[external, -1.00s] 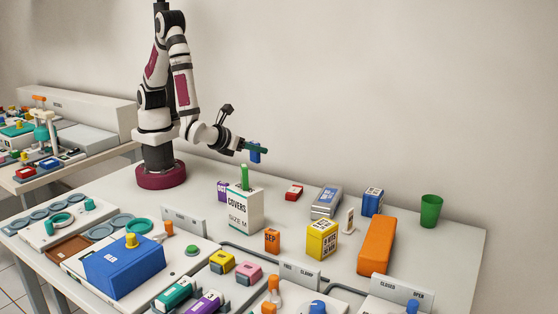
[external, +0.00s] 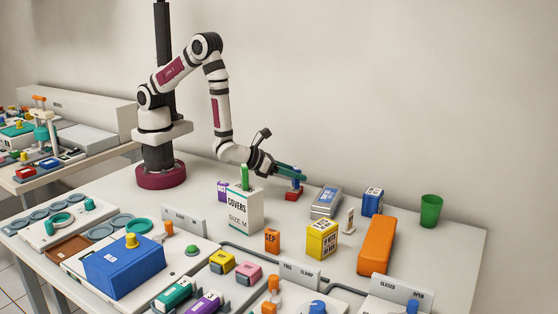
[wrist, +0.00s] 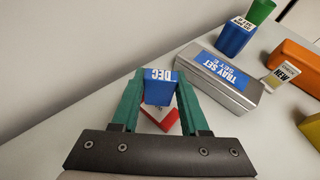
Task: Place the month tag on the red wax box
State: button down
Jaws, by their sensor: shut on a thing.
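My gripper (external: 297,175) reaches out toward the back of the table and is shut on a blue month tag (wrist: 160,88) marked DEC. In the wrist view the tag sits between the two green fingers (wrist: 160,78). The red wax box (external: 292,196) lies on the table directly under the gripper; in the wrist view its red and white top (wrist: 160,122) shows partly between the fingers, below the tag. The tag covers part of the box. I cannot tell whether the tag's lower edge touches the box or hangs just above it.
A silver tray set case (external: 326,202) lies close to the right of the red box. Beyond it stand a blue box (external: 372,201) and a green cup (external: 431,211). A white covers box (external: 243,212) is at the left front. An orange SEP tag (external: 272,240) stands nearer the front.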

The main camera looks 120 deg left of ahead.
jog(key=shift+f, duration=0.35)
jog(key=shift+f, duration=0.1)
jog(key=shift+c, duration=2)
grip_release()
